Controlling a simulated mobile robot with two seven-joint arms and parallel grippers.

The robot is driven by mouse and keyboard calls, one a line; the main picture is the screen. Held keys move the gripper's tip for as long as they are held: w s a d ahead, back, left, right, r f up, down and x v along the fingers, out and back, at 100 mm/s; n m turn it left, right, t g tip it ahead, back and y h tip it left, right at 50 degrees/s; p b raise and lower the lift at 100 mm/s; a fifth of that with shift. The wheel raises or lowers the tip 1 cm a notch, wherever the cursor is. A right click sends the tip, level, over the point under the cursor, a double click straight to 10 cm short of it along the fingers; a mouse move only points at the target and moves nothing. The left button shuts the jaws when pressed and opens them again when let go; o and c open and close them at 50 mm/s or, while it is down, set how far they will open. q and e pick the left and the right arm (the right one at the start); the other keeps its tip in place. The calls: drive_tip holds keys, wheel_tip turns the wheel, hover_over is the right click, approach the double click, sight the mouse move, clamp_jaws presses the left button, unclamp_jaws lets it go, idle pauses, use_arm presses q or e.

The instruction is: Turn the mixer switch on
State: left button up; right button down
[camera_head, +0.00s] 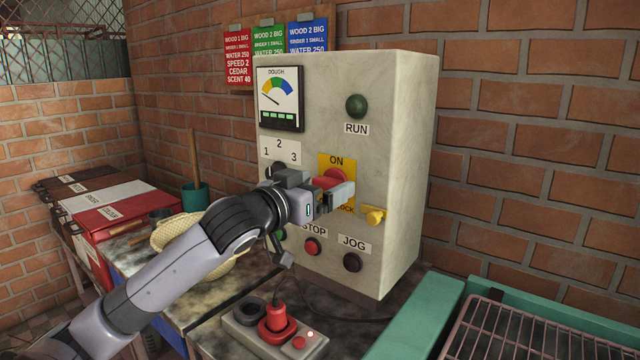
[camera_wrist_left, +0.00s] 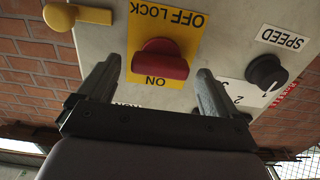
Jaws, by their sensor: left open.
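A pale control box (camera_head: 400,130) stands on the table with a red switch knob (camera_head: 330,179) on a yellow plate marked ON and OFF LOCK. The left wrist view shows the red knob (camera_wrist_left: 160,60) upside down. My left gripper (camera_head: 336,194) is in front of the box at this knob. Its fingers (camera_wrist_left: 158,78) are open, one on each side of the knob, with visible gaps. In the head view the gripper hides part of the knob and plate. My right gripper is not in view.
A yellow lever (camera_head: 374,215) sticks out at the plate's lower right. A black SPEED knob (camera_wrist_left: 266,73) is on the other side. STOP (camera_head: 312,246) and JOG (camera_head: 351,262) buttons sit below. A red plug (camera_head: 277,322) stands in a socket strip. A green-framed rack (camera_head: 530,335) is at right.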

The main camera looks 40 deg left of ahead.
use_arm(q)
drive_tip(key=c, duration=1.1)
drive_tip(key=shift+o, duration=0.3)
drive_tip(key=shift+w, duration=0.1)
